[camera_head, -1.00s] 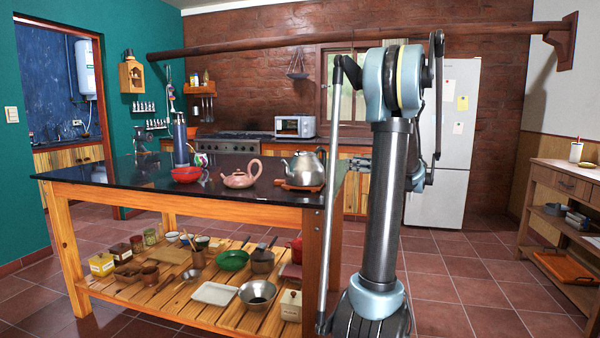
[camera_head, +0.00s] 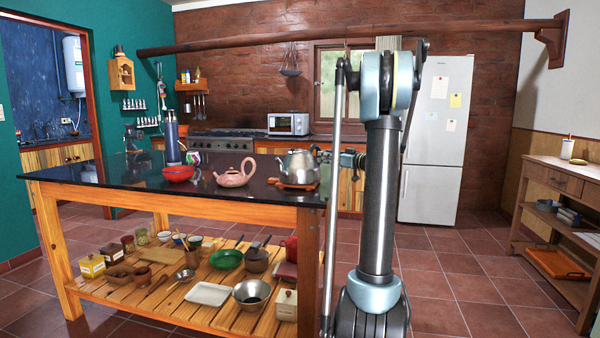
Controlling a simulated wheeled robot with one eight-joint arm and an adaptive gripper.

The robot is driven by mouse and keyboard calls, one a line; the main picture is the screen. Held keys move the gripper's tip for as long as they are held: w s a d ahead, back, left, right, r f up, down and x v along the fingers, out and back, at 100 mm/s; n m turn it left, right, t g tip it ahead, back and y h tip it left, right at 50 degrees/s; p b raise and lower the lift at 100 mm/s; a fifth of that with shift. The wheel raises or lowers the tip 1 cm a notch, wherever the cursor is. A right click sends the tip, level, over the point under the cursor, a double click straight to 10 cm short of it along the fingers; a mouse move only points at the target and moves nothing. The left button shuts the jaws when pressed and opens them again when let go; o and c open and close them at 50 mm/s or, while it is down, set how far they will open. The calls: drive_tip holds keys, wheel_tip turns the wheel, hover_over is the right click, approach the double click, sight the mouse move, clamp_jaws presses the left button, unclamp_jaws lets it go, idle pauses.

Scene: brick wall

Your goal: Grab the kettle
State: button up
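A silver metal kettle (camera_head: 298,166) stands upright on a small wooden board near the right end of the black countertop (camera_head: 120,172). A pink teapot (camera_head: 234,177) stands to its left. My gripper (camera_head: 326,156) is just right of the kettle at about the height of its upper body, partly hidden behind the rod and column of my arm. It looks small and dark here. I cannot tell whether its fingers are open or shut, or whether they touch the kettle. The kettle still rests on its board.
A red bowl (camera_head: 178,174) and a dark bottle (camera_head: 172,140) stand further left on the counter. The slatted lower shelf (camera_head: 170,300) holds several bowls, pots and boxes. A white fridge (camera_head: 435,150) stands behind, and a wooden side table (camera_head: 560,172) at right. The floor between is clear.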

drive_tip(key=shift+x, duration=2.7)
drive_tip(key=shift+w+d+f, duration=0.1)
drive_tip(key=shift+d+f, duration=0.05)
drive_tip(key=shift+d, duration=0.05)
clamp_jaws()
